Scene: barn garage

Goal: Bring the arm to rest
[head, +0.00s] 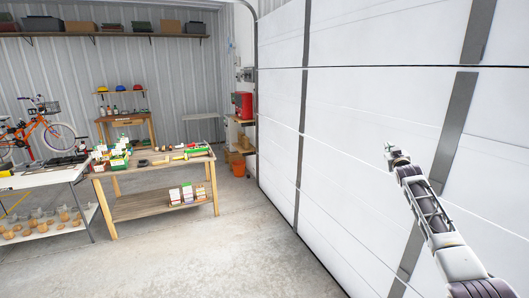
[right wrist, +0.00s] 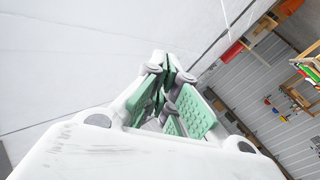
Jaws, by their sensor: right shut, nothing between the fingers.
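My right arm (head: 439,226) reaches up from the lower right of the head view, in front of the white garage door. My right gripper (head: 392,150) is at its far end, raised in the air and small in this view. In the right wrist view the gripper's green-padded fingers (right wrist: 168,78) are together, with nothing between them. My left gripper does not show in either view.
The white sectional door (head: 375,110) fills the right side. A wooden workbench (head: 130,205) with boxes and small goods stands left, beside a white table (head: 45,178). An orange bicycle (head: 40,130) is at the far left. The concrete floor (head: 220,255) in front is clear.

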